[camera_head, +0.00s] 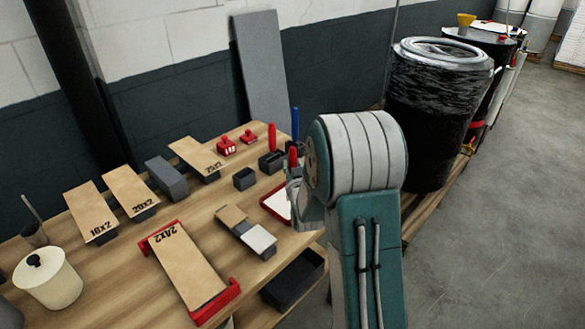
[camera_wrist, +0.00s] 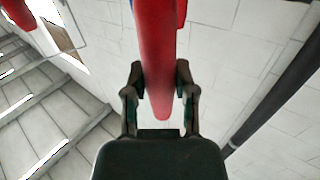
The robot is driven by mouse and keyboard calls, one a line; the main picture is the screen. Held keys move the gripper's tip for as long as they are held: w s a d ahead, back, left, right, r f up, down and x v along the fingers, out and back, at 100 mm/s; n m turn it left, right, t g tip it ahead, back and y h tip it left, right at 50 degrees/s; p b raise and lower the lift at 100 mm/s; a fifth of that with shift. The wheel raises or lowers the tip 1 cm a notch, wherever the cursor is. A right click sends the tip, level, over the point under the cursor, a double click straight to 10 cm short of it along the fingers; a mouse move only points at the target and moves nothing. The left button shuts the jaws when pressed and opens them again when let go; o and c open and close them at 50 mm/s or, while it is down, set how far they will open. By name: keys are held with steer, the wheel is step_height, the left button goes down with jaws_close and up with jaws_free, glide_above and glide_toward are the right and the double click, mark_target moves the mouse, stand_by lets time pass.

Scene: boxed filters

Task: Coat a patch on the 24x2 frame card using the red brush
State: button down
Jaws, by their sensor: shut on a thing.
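The 24x2 card (camera_head: 187,268) is a tan board marked "24x2", lying on the table between red end brackets (camera_head: 215,303). My gripper (camera_head: 293,180) is at the right edge of the table, right of the card and apart from it, partly hidden by my arm. In the wrist view my gripper (camera_wrist: 158,82) is shut on a long red handle (camera_wrist: 160,55), which I take to be the red brush. The handle top also shows in the head view (camera_head: 293,157). The bristles are hidden.
A red-rimmed white tray (camera_head: 278,203) lies by my gripper. Cards marked 18x2 (camera_head: 90,208) and 20x2 (camera_head: 131,190) stand at the back left. A white pot (camera_head: 48,280) stands at left. A red handle (camera_head: 272,137) and blue handle (camera_head: 295,123) stand upright behind.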

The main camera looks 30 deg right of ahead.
mark_target(293, 148)
steer(key=shift+r, duration=3.1)
